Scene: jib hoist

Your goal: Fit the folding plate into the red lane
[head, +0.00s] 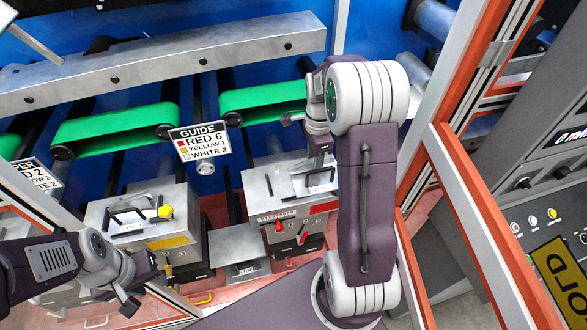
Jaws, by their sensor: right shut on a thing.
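A silvery plate with a dark handle and a pale label (312,183) sits on top of the metal block with red levers (290,208); I take it for the folding plate in the red lane. My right gripper (318,150) is directly above it and shut, apparently on the plate's handle; the wrist partly hides the grip. Whether the plate is fully seated cannot be told. A similar plate with a black handle (128,217) lies on the block with a yellow knob and yellow label (165,240). My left gripper (143,286) is open and empty, in front of that block.
A sign (199,142) reads GUIDE, RED 6, YELLOW 1, WHITE 2. Green belts (115,130) run behind the blocks under a long steel beam (160,65). A bare grey plate (238,248) lies between the blocks. Orange-edged frame posts (480,210) and a control panel (540,215) stand at right.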

